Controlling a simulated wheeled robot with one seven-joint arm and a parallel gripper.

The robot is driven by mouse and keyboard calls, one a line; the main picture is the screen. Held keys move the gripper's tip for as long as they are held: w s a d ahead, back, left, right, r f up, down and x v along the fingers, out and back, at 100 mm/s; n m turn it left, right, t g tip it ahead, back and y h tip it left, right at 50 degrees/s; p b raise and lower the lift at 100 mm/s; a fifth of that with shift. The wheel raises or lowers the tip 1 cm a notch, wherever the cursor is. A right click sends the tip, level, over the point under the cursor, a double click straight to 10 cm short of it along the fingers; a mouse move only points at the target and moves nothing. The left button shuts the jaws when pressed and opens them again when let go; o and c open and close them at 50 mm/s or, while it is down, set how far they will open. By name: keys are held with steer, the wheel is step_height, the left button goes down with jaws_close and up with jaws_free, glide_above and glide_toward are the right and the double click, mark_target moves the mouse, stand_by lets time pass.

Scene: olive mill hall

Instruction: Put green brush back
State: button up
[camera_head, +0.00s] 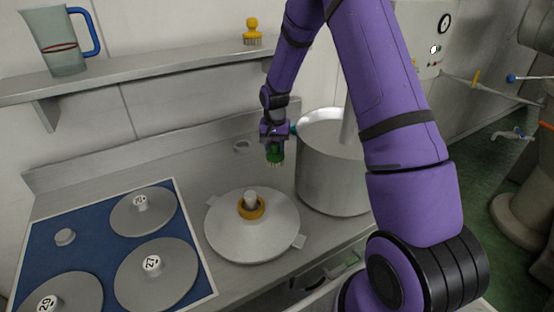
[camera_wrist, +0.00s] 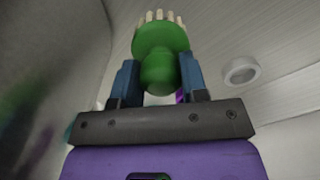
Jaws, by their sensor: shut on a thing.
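The green brush (camera_head: 275,154) hangs in my gripper (camera_head: 275,139), bristles pointing down, above the counter between the lidded dish and the large pot in the head view. In the wrist view the green brush (camera_wrist: 160,55) shows its knob between the two blue fingers of my gripper (camera_wrist: 160,82), its pale bristles at the far end. My gripper is shut on the knob. The brush is clear of the counter. A yellow brush (camera_head: 252,32) stands on the wall shelf, bristles down.
A large metal pot (camera_head: 335,170) stands close right of the brush. A lid with an orange ring (camera_head: 252,225) is in front. A blue mat (camera_head: 60,238) with numbered discs lies left. The shelf (camera_head: 160,68) holds a jug (camera_head: 58,42). A small ring (camera_head: 243,146) is at the counter's back.

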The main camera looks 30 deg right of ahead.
mark_target(275, 155)
steer(key=shift+f, duration=2.35)
steer(key=shift+f, duration=0.15)
steer(key=o, duration=0.9)
